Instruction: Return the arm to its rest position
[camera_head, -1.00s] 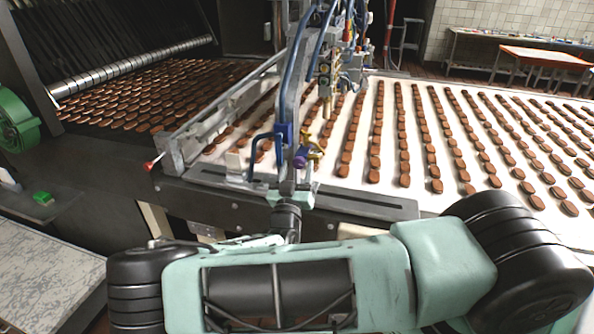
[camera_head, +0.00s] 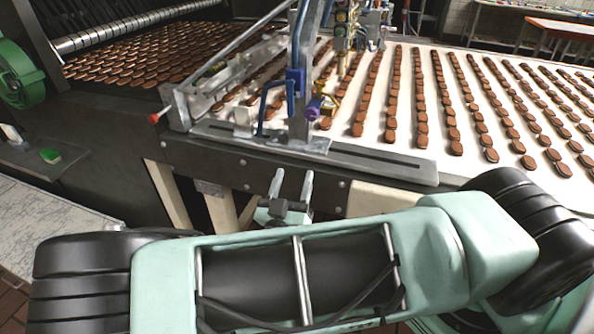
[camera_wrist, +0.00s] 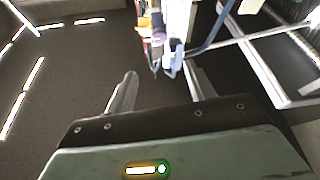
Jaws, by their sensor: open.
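My gripper (camera_head: 291,185) is open and empty in the head view. Its two metal fingers point up and away in front of the machine's dark side rail, below the nozzle assembly. My green and black arm lies across the bottom of the head view. In the wrist view my gripper (camera_wrist: 158,88) shows its two fingers well apart with nothing between them. Beyond the fingers is a blurred, bright view of the nozzle parts (camera_wrist: 165,35).
The conveyor (camera_head: 400,150) carries rows of brown biscuits. A nozzle assembly with blue hoses and a purple knob (camera_head: 315,107) stands over its near edge. A red-tipped lever (camera_head: 154,118) sticks out at left. A green wheel (camera_head: 20,75) and a green button (camera_head: 50,155) are at far left.

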